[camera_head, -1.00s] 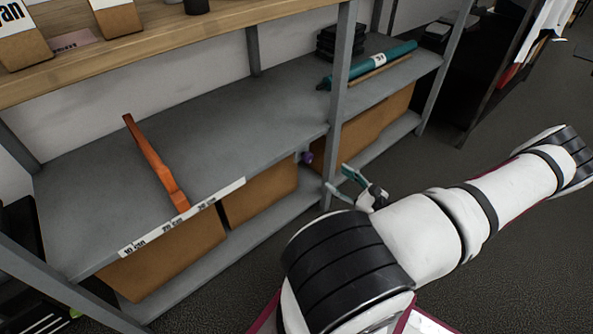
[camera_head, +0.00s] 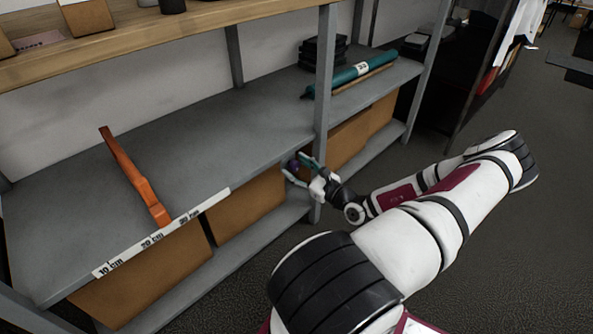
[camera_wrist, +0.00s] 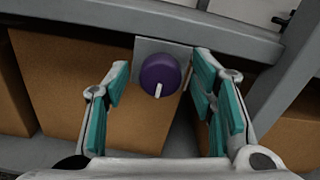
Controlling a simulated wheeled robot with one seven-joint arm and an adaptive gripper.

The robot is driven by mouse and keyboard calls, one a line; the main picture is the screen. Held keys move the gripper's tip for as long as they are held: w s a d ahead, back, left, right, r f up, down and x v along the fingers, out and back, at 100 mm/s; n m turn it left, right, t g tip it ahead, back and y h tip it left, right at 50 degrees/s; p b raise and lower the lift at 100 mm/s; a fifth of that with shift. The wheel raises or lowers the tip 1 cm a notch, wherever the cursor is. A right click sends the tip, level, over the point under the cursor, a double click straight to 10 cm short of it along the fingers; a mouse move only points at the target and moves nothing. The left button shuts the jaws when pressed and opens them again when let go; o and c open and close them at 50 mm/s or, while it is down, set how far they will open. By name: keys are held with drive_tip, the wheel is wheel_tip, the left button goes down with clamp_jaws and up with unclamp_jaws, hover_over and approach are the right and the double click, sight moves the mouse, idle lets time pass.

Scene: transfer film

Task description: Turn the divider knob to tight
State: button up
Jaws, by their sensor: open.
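The divider knob (camera_wrist: 160,74) is round and purple with a white pointer mark that points down in the wrist view. It sits on a grey plate (camera_wrist: 147,45) under the shelf's front edge. No label for tight is readable. My gripper (camera_wrist: 160,105) is open, its two teal-padded fingers either side of the knob, with gaps showing on both sides. In the head view my gripper (camera_head: 297,172) is at the shelf front beside the post, and the knob (camera_head: 293,165) is partly hidden by it. The orange divider (camera_head: 135,178) stands on the grey shelf (camera_head: 215,135) at the left.
A grey upright post (camera_head: 324,90) stands close to my gripper. Brown boxes (camera_head: 250,205) fill the space under the shelf. A teal roll (camera_head: 362,72) and dark stacked items (camera_head: 322,52) lie at the right. A ruler strip (camera_head: 160,233) runs along the front edge.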

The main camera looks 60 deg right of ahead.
drive_tip(key=shift+w, duration=0.3)
drive_tip(key=c, duration=1.1)
drive_tip(key=shift+c, duration=0.2)
